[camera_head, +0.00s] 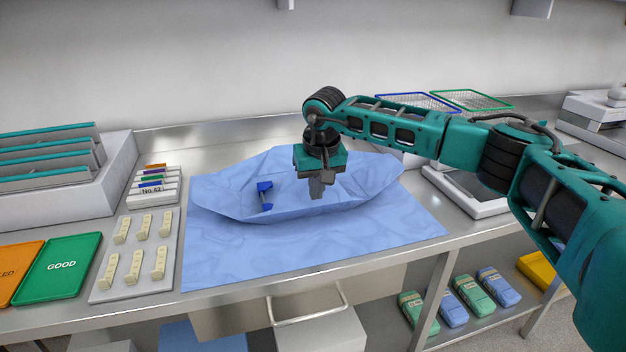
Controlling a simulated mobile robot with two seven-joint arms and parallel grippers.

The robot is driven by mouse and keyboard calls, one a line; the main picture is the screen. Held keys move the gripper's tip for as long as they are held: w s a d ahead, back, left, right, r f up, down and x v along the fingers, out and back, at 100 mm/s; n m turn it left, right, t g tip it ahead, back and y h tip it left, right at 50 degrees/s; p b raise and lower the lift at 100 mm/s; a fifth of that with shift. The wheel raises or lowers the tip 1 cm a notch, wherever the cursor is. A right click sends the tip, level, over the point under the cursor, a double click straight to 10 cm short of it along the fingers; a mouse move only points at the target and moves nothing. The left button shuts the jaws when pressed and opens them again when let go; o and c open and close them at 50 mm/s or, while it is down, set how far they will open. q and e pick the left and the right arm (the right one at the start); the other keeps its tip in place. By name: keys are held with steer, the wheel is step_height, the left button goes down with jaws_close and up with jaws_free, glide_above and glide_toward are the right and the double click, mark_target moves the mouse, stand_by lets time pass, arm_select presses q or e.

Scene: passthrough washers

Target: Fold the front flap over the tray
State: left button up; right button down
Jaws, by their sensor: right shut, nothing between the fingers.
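A blue wrap sheet (225,262) lies on the steel bench. Its front part lies flat toward the bench's front edge, and its back part is raised and creased into a boat-like shape (225,190). The tray itself is not clearly visible; the raised wrap seems to cover or surround it. My right gripper (317,194) is shut and empty, pointing down at the middle of the raised wrap. I cannot tell whether it touches the cloth. My left gripper is out of view.
Left of the wrap are a white board with several cream pieces (170,225), a label holder (155,190), and green (62,265) and orange (18,270) trays. Mesh baskets (470,99) stand behind my right arm. A lower shelf holds several coloured packs (470,294).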

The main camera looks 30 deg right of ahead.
arm_select(q)
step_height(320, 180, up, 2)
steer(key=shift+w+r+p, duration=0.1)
steer(key=shift+p, duration=0.6)
arm_select(e)
steer(key=v, duration=0.4)
steer(key=shift+s+r, duration=0.2)
steer(key=shift+r, duration=0.05)
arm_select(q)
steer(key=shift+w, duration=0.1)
